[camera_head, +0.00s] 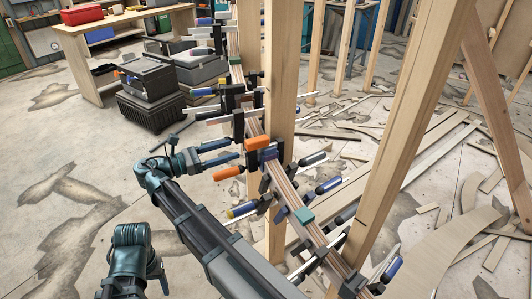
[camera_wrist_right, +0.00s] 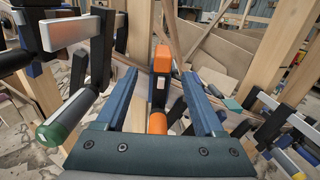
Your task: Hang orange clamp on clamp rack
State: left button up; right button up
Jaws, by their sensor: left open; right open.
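The orange clamp (camera_head: 229,173) sits on the curved wooden stringer (camera_head: 283,187), its orange handle pointing left. It also shows in the right wrist view (camera_wrist_right: 162,58), with an orange block at the top and an orange handle lower down. My right gripper (camera_head: 231,151) is open and left of the clamp in the head view. In its wrist view, the spread fingers (camera_wrist_right: 164,92) lie on either side of the clamp, with visible gaps. My left arm shows at the bottom left, but its fingers are not visible. I cannot make out the clamp rack.
Several other clamps, including a blue-handled one (camera_head: 328,185), crowd the stringer. A wooden post (camera_head: 282,80) stands close behind it. Black cases (camera_head: 150,85) and a workbench (camera_head: 120,20) stand at the back left. The floor at left is mostly open; wood offcuts lie at right.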

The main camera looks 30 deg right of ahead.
aim_at(265, 140)
jog(key=d, duration=0.7)
jog(key=shift+s+d, duration=0.2)
jog(key=shift+s, duration=0.15)
jog(key=shift+s+d+r, duration=0.1)
jog(key=shift+s+d, duration=0.15)
jog(key=shift+d, duration=1.05)
jog(key=shift+s+d, duration=0.2)
jog(key=shift+d, duration=1.1)
grip_shut()
